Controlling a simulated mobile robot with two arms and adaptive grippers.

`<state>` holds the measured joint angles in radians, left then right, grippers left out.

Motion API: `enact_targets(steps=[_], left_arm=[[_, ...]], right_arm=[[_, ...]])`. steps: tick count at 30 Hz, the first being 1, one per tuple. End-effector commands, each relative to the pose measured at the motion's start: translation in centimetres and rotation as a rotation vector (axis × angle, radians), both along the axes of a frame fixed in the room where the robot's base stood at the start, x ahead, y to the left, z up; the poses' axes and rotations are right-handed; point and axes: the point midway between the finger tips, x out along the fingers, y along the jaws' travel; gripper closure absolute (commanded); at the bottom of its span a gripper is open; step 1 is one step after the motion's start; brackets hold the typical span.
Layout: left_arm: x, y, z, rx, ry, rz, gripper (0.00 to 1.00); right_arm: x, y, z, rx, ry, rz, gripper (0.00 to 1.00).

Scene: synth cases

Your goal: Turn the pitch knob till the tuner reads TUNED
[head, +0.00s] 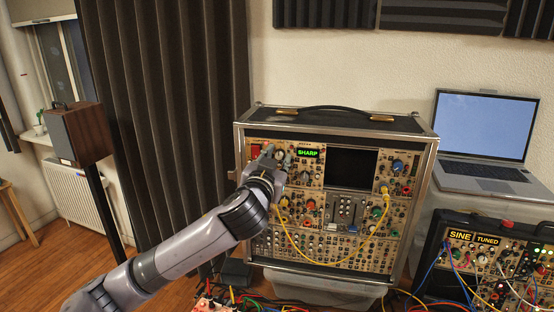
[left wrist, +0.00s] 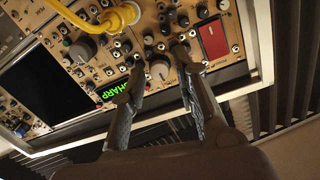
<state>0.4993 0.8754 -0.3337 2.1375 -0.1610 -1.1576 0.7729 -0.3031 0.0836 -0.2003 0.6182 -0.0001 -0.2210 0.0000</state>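The tuner display (head: 307,153) on the large modular synth case (head: 437,150) reads SHARP in green. It also shows, turned and partly covered by a finger, in the left wrist view (left wrist: 104,91). My left gripper (head: 272,156) is at the upper left of this panel, beside the tuner. In the left wrist view its two fingers (left wrist: 160,64) stand apart, on either side of a grey knob (left wrist: 159,68), with small gaps visible. I cannot read this knob's label, so I cannot tell if it is the pitch knob. My right gripper is not in view.
A yellow cable (head: 312,262) loops over the panel. A dark screen (head: 351,169) is right of the tuner. A red switch (left wrist: 213,40) is near the fingers.

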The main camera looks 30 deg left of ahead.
Motion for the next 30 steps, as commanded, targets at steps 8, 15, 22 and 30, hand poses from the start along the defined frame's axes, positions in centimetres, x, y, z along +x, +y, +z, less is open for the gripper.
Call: enact_targets(steps=[8,15,22,30], left_arm=[[0.0,0.0,0.0,0.000,0.000,0.000,0.93],[0.0,0.0,0.0,0.000,-0.001,0.000,1.00],[0.0,-0.1,-0.3,-0.056,-0.024,-0.001,1.00],[0.0,0.0,-0.2,-0.287,-0.116,-0.002,1.00]], right_arm=[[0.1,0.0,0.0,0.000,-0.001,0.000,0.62],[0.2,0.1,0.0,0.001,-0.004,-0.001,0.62],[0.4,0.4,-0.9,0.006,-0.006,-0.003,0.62],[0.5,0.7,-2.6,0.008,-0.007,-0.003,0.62]])
